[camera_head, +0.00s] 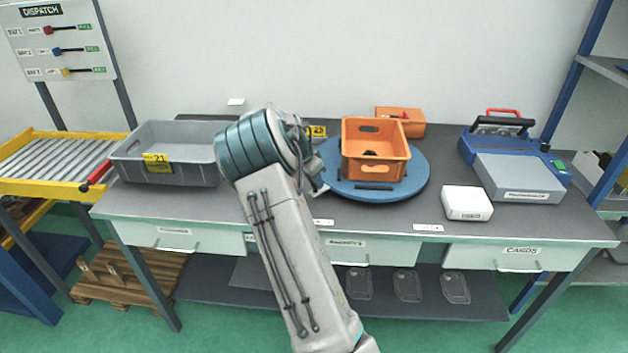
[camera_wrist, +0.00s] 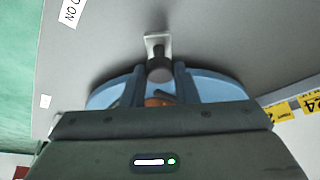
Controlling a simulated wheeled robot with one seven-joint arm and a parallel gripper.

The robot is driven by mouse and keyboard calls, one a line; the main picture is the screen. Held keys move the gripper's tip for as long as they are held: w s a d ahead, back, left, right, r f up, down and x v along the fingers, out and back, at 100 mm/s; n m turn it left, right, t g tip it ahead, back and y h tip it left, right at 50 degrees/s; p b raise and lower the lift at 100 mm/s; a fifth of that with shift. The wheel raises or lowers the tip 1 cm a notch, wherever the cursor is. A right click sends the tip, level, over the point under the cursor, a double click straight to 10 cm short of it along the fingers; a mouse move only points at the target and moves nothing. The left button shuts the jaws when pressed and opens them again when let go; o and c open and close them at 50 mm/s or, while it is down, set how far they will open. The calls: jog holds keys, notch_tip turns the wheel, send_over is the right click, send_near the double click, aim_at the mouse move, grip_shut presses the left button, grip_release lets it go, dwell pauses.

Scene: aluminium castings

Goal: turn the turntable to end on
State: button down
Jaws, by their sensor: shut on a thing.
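The turntable (camera_head: 405,187) is a round blue disc on the bench, carrying an open orange crate (camera_head: 375,165). Its blue edge also shows in the wrist view (camera_wrist: 218,88). My gripper (camera_wrist: 159,78) is shut on a dark round knob (camera_wrist: 159,67) at the turntable's edge, with a pale bracket (camera_wrist: 157,41) beside it. In the head view my gripper is at the disc's left side, mostly hidden by my arm, and the knob is hidden. A white label (camera_wrist: 71,12) on the bench top shows only "D ON" in the wrist view.
A grey bin (camera_head: 170,150) stands left on the bench. An orange box (camera_head: 402,121) is behind the turntable. A white box (camera_head: 467,203) and a blue-grey machine (camera_head: 515,165) stand right. Two white labels (camera_head: 428,227) lie along the bench front, too small to read.

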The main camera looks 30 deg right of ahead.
jog(key=shift+w+r, duration=0.1)
jog(key=shift+w, duration=0.05)
dwell(0.3)
jog(key=c, duration=1.1)
grip_release()
jog(key=shift+c, duration=0.2)
jog(key=b+v, duration=0.1)
jog(key=v, duration=1.2)
jog(key=shift+a+r+b, duration=0.2)
jog(key=shift+r+b, duration=0.1)
